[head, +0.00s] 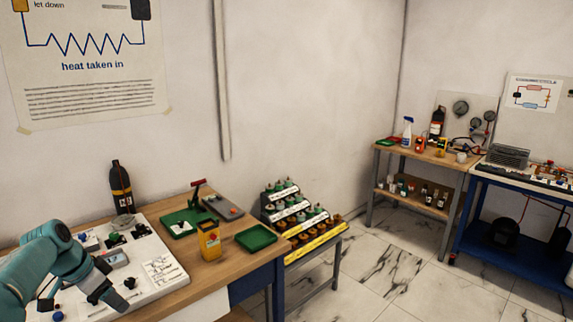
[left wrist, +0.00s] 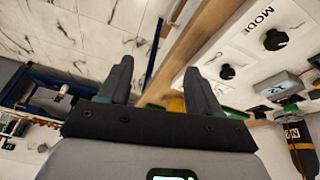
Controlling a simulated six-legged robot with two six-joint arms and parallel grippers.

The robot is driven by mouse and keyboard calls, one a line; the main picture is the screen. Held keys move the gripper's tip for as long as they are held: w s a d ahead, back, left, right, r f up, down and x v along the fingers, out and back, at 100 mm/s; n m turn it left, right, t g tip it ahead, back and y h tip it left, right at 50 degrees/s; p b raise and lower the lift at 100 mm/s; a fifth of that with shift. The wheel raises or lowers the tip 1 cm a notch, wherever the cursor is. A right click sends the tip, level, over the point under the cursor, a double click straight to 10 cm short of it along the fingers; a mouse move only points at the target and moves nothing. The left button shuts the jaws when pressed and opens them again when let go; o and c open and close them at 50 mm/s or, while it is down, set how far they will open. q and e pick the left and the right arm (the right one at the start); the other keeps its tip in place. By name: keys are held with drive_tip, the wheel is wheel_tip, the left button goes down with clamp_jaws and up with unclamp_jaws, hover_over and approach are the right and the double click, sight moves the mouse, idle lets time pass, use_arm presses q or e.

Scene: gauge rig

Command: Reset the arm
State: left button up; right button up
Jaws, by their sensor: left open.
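My left arm (head: 45,262) is teal and comes in from the lower left in the head view. It is bent over the white panel board (head: 172,268) on the wooden bench. My left gripper (head: 108,297) points down at the board's front part in that view. In the left wrist view the two grey fingers of my left gripper (left wrist: 157,70) stand apart with nothing between them. The head view does not show clearly how far the fingertips are above the board. My right gripper is in neither view.
A black bottle (head: 121,188) stands at the board's back. A yellow meter (head: 209,240), a green tray (head: 256,237) and a green tray with a red-handled tool (head: 188,221) lie to the right. A stepped rack (head: 297,226) stands beyond the bench's end. Marble floor (head: 385,262) is clear.

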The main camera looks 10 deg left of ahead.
use_arm(q)
drive_tip(key=w+d+f+n, duration=0.2)
drive_tip(key=d+f, duration=0.7)
drive_tip(key=f, duration=0.4)
drive_tip(key=s+d+f+n+g, duration=0.1)
drive_tip(key=s+d+f, duration=0.3)
drive_tip(key=d+f, duration=0.35)
drive_tip(key=s+d+f+n+g, duration=0.1)
drive_tip(key=s+d+f+n, duration=0.1)
drive_tip(key=s+d+f, duration=0.45)
drive_tip(key=s+d+f+n+g+h, duration=0.1)
drive_tip(key=s+d+f, duration=0.3)
drive_tip(key=s+d, duration=1)
drive_tip(key=s+n, duration=0.1)
drive_tip(key=s, duration=0.2)
